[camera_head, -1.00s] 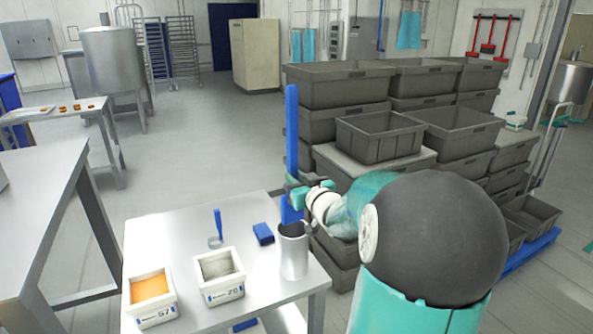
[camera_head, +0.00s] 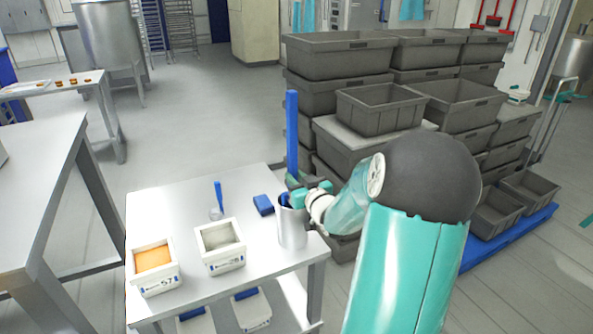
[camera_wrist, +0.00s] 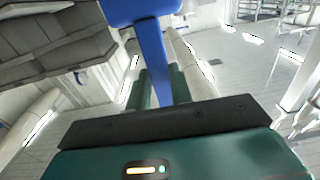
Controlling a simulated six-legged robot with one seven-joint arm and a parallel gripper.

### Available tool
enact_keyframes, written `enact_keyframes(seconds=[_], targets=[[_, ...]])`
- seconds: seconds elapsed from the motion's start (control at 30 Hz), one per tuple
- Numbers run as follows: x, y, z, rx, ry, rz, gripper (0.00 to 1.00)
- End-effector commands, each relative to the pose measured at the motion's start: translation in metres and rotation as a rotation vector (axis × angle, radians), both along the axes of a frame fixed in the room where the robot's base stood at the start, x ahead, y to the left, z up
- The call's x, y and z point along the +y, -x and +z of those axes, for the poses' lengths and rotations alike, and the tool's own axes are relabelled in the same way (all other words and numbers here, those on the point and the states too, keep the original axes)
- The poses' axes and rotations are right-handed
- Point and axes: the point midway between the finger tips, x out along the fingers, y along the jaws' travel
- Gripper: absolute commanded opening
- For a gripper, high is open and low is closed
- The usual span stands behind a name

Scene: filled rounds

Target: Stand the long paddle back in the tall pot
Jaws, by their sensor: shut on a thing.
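The long blue paddle (camera_head: 292,135) stands upright in my gripper (camera_head: 303,190). My gripper is shut on its shaft, just above the rim of the tall pot. The tall grey metal pot (camera_head: 292,232) stands near the right edge of the small table. Blue shows at the pot's mouth, and the paddle's lower end appears to be inside. How deep it reaches is hidden by the pot wall. In the wrist view the paddle (camera_wrist: 153,60) runs between the green fingers and widens at the top of the picture.
On the small table (camera_head: 165,208) are a white tub with orange contents (camera_head: 157,282), a white tub with grey contents (camera_head: 222,262), a blue block (camera_head: 263,205) and a small blue-handled tool (camera_head: 218,195). Stacked grey crates (camera_head: 340,62) stand close behind my arm.

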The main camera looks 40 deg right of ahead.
Motion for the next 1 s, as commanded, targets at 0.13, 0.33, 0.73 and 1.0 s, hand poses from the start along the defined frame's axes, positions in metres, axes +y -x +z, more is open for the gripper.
enact_keyframes(seconds=[0.13,0.33,0.73,1.0], targets=[[0.000,0.000,-0.014,-0.001,-0.002,0.000,0.00],[0.000,-0.001,-0.032,-0.001,-0.002,0.000,0.00],[0.000,-0.001,-0.065,-0.001,-0.002,0.001,0.00],[0.000,0.000,-0.072,-0.002,0.001,0.000,0.00]])
